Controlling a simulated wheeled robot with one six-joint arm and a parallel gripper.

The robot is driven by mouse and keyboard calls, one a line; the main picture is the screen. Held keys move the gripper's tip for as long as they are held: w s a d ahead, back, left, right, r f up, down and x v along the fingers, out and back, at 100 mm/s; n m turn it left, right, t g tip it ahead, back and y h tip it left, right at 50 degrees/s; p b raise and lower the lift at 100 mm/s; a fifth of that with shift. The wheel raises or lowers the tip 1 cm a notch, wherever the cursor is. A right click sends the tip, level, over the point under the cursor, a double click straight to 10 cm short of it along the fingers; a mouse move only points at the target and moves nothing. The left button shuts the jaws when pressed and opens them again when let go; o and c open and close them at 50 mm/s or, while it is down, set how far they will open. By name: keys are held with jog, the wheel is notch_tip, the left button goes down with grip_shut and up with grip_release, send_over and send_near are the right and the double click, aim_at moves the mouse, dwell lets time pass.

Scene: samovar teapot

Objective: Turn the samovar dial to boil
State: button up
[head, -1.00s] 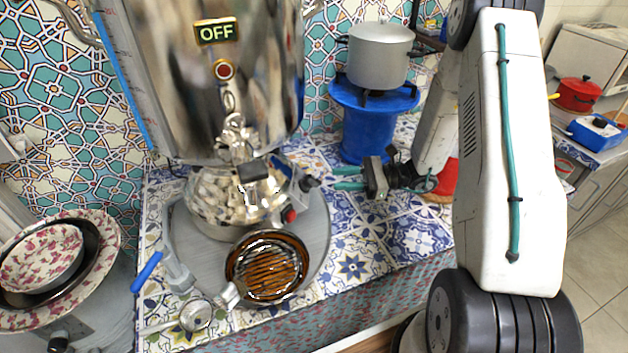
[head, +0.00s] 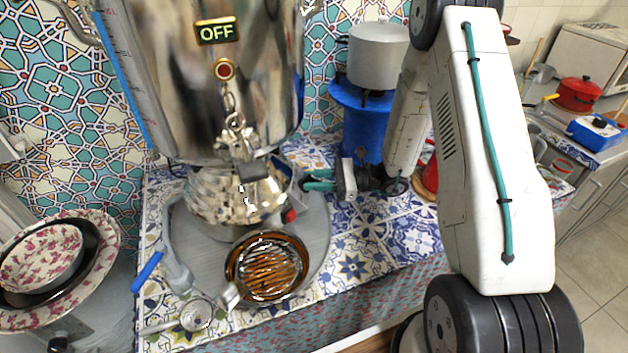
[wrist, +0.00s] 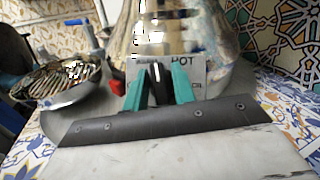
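The samovar (head: 170,90) is a large shiny metal urn at the upper left. A lit sign (head: 216,31) on it reads OFF, with a red round light below. My gripper (head: 306,180) is low at the right side of its base, its green fingers pointing left. The fingers look apart, one on each side of the dial. Contact cannot be told. In the head view my gripper hides the dial.
A tap (head: 240,145) hangs on the samovar's front, above a round dark-brown strainer pan (head: 268,266). A red knob (head: 290,215) is close below my gripper. A grey pot (head: 376,58) on a blue stand (head: 345,130) is behind my arm. Patterned bowls (head: 40,260) are at left.

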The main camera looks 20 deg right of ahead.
jog(key=shift+c, duration=1)
jog(key=shift+m+t, duration=0.3)
jog(key=m+t+h, duration=0.1)
jog(key=m, duration=0.2)
jog(key=m+t+h, duration=0.1)
jog(key=m+t, duration=0.1)
jog(key=m, duration=0.1)
jog(key=shift+s+t, duration=0.1)
jog(key=shift+t, duration=0.2)
jog(key=m+t+h, duration=0.1)
jog(key=m+h, duration=0.1)
jog(key=m, duration=0.2)
jog(key=m+t+h, duration=0.2)
jog(key=m+h, duration=0.1)
jog(key=m, duration=0.1)
jog(key=shift+m, duration=0.3)
jog(key=m+h, duration=0.3)
jog(key=m, duration=0.2)
jog(key=m+g+h, duration=0.1)
jog(key=m+h, duration=0.2)
jog(key=m, duration=0.1)
jog(key=shift+m+g, duration=0.3)
jog(key=shift+m, duration=0.1)
